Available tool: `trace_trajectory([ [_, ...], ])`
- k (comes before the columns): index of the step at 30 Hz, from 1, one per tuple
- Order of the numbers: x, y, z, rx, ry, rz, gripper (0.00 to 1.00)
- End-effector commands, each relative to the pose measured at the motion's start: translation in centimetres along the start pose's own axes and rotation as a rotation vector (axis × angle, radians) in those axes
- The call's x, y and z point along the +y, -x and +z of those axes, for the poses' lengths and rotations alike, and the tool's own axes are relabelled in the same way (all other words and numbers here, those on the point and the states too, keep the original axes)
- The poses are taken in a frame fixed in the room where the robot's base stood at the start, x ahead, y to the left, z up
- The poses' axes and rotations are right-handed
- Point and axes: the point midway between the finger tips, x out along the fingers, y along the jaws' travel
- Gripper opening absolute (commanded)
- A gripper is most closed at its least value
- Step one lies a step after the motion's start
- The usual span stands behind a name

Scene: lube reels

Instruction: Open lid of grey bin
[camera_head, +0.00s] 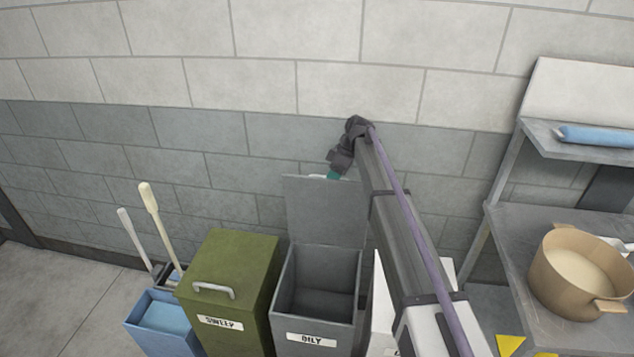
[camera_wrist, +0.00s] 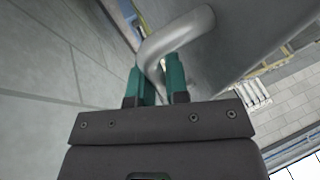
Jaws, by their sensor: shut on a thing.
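The grey bin (camera_head: 310,322), labelled OILY, stands in the middle of the camera_head view. Its lid (camera_head: 325,215) is raised upright at the back, near the wall, and the empty-looking inside of the bin shows. My gripper (camera_head: 334,176) is behind the top edge of the lid in that view. In the wrist view, the green fingers of my gripper (camera_wrist: 160,80) are shut on the lid's grey bar handle (camera_wrist: 178,38), one finger on each side of it. The lid's outer face (camera_wrist: 235,45) fills the upper right there.
A green bin (camera_head: 232,275) with a closed lid stands left of the grey bin. A blue bucket (camera_head: 160,320) with mop handles is further left. A white bin (camera_head: 378,320) is on the right, partly hidden by my arm. A metal table (camera_head: 510,235) holds a tan pot (camera_head: 575,270).

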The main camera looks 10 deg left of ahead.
Motion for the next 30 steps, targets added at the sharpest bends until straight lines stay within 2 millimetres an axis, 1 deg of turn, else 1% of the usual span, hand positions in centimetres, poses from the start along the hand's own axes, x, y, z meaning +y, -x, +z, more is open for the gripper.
trace_trajectory([
  [1, 0.48, 0.09, 0.10, 0.001, 0.003, 0.006, 0.00],
  [3, 0.63, 0.23, 0.24, 0.002, 0.003, 0.006, 0.00],
  [14, 0.91, 0.46, 0.16, 0.005, 0.004, 0.008, 0.00],
  [15, 0.91, 0.47, 0.15, 0.005, 0.003, 0.007, 0.19],
  [21, 0.76, 0.43, 0.19, 0.004, 0.002, 0.006, 0.38],
  [22, 0.74, 0.42, 0.20, 0.004, 0.002, 0.006, 0.40],
  [28, 0.59, 0.42, 0.24, 0.003, 0.001, 0.004, 0.40],
  [30, 0.52, 0.76, 0.19, 0.003, 0.001, 0.004, 0.40],
])
